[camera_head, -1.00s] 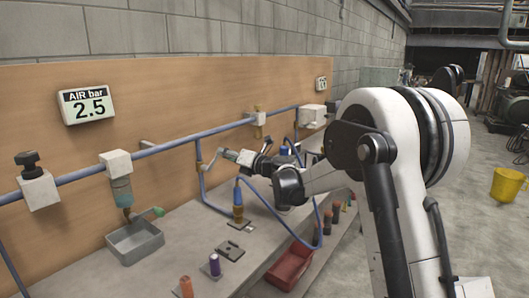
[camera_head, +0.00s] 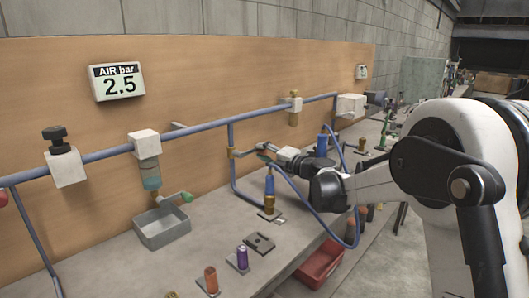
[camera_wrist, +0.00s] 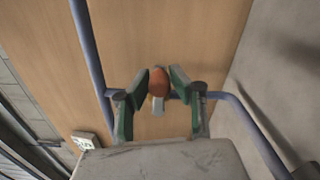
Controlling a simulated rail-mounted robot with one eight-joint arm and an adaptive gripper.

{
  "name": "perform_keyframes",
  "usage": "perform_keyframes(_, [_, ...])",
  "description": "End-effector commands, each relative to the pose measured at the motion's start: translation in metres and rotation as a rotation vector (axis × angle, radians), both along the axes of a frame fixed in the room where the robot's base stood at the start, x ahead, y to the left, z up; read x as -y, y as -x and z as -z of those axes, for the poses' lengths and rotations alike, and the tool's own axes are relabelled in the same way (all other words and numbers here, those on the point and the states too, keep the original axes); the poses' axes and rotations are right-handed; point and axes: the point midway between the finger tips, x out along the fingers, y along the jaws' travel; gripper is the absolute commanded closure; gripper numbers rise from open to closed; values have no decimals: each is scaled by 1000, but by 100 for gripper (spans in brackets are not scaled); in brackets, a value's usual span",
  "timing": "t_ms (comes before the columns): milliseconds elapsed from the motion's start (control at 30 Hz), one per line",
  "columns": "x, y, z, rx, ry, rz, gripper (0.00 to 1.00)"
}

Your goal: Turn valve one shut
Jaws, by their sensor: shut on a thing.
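A small brass valve (camera_head: 232,153) sits on the blue pipe drop on the wooden board in the head view, with a short lever running right from it. My gripper (camera_head: 264,151) is at the outer end of this lever. In the wrist view my gripper (camera_wrist: 158,84), with green-lined fingers, is shut on the lever's orange-red grip (camera_wrist: 158,80). A grey piece of the lever shows below the grip. No number is readable on the valve, so I cannot tell if it is valve one.
An air gauge (camera_head: 117,83) reads 2.5. A bowl-topped filter with a green-tipped lever (camera_head: 184,197) hangs over a grey tray (camera_head: 162,228). A hose with a blue-and-brass fitting (camera_head: 269,190) stands below my gripper. A red bin (camera_head: 320,264) is at the bench's front.

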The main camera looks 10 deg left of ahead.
Motion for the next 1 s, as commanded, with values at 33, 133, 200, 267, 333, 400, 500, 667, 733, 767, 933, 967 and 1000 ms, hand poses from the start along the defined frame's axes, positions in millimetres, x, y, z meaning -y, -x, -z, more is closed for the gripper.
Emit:
perform_keyframes(33, [1,0,1,-6,-4,1,100])
perform_keyframes(133, [1,0,1,-15,-9,1,100])
perform_keyframes(200, [1,0,1,-16,-10,1,100])
perform_keyframes(267, [1,0,1,-16,-10,1,100])
perform_keyframes(333, [1,0,1,-16,-10,1,100])
perform_keyframes(400, [1,0,1,-15,-9,1,100])
perform_keyframes(500, [1,0,2,-15,-9,1,100])
perform_keyframes(667, [1,0,2,-15,-9,1,62])
perform_keyframes(733, [1,0,1,-15,-9,1,62])
perform_keyframes(767, [1,0,1,-15,-9,1,62])
perform_keyframes(933, [1,0,0,-15,-9,1,62])
perform_keyframes(967, [1,0,-2,-15,-9,1,62])
perform_keyframes(1000, [1,0,-5,-15,-9,1,62])
